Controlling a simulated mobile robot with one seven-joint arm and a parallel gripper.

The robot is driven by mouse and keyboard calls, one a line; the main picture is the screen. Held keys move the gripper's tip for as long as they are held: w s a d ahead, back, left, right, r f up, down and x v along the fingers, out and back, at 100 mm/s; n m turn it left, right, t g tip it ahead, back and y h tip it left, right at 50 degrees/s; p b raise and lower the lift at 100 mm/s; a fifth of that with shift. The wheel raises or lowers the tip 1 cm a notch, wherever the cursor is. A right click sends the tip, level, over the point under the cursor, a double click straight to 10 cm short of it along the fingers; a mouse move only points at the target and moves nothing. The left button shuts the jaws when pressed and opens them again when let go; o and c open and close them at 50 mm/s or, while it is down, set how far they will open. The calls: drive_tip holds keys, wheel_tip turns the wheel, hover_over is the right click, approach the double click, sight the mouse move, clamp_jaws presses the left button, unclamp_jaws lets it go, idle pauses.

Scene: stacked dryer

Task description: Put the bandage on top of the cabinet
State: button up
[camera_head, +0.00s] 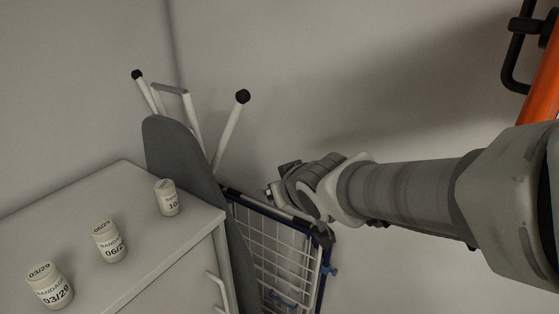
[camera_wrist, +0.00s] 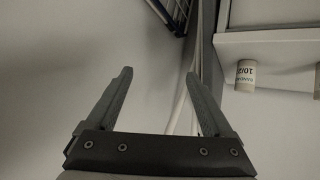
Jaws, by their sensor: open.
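Three white cylindrical bandage rolls with dark print stand upright on the white cabinet (camera_head: 150,262) in the head view. One roll (camera_head: 49,285) is at the front left, one (camera_head: 109,242) in the middle, and one (camera_head: 168,197) near the far right corner. The roll marked 10 also shows in the wrist view (camera_wrist: 245,76) at the upper right. My gripper (camera_head: 280,190) is to the right of the cabinet, apart from all the rolls. In the wrist view my gripper (camera_wrist: 158,80) has its fingers spread, with nothing between them.
A grey ironing board (camera_head: 180,150) with white legs leans on the wall behind the cabinet. A white wire rack (camera_head: 280,250) with a dark blue frame stands beside it, below my arm. An orange post (camera_head: 545,85) is at the upper right. The cabinet has handles (camera_head: 217,288) on its side.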

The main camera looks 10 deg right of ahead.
drive_tip(key=s+d+m+g+h, duration=0.1)
drive_tip(key=s+d+g, duration=0.1)
drive_tip(key=s, duration=0.7)
drive_tip(key=s+d+m+g, duration=0.2)
drive_tip(key=s+d+g, duration=0.1)
drive_tip(key=s, duration=0.6)
drive_tip(key=shift+s+d+f+m+h, duration=0.2)
drive_tip(key=shift+s+d+m+h, duration=0.15)
drive_tip(key=shift+d, duration=0.5)
drive_tip(key=shift+w+a, duration=0.1)
